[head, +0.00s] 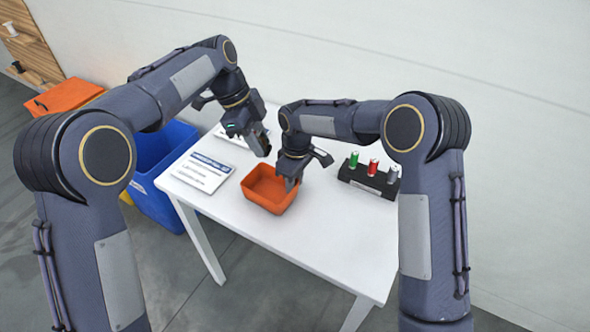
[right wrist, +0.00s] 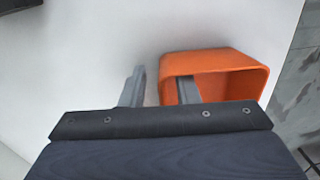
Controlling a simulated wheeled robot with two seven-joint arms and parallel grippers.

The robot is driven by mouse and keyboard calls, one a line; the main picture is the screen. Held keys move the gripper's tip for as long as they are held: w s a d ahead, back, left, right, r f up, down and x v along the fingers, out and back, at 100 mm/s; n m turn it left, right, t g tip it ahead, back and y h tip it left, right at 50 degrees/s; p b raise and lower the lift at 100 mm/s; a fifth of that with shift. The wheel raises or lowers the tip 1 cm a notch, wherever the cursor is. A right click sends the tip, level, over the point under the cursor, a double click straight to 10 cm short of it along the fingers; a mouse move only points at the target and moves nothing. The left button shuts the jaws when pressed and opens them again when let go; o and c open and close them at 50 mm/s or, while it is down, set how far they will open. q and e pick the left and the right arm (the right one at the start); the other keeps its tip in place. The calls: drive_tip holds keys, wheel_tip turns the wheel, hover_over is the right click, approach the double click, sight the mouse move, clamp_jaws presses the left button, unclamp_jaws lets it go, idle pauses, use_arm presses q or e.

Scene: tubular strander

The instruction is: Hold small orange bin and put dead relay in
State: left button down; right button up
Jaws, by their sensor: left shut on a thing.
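The small orange bin (head: 256,199) stands upright on the white table, left of the middle. My right gripper (head: 291,181) is at its right wall. In the right wrist view, one finger is inside the bin (right wrist: 235,73) and one is outside. The fingers of my right gripper (right wrist: 160,88) are apart, with gaps to the wall between them. My left gripper (head: 262,147) is above the table, behind the bin and apart from it. It is shut on a small dark thing, probably the dead relay, mostly hidden by the fingers.
A printed card (head: 205,171) lies left of the bin on the white table (head: 335,245). A black rack (head: 369,181) with green, red and grey cylinders stands at right. Blue (head: 160,150) and orange (head: 62,97) containers are beyond the table's left edge. The front table area is clear.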

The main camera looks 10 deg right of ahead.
drive_tip(key=shift+f, duration=0.45)
clamp_jaws()
use_arm(q)
drive_tip(key=shift+f, duration=0.1)
drive_tip(key=shift+f, duration=5.6)
drive_tip(key=c, duration=1)
unclamp_jaws()
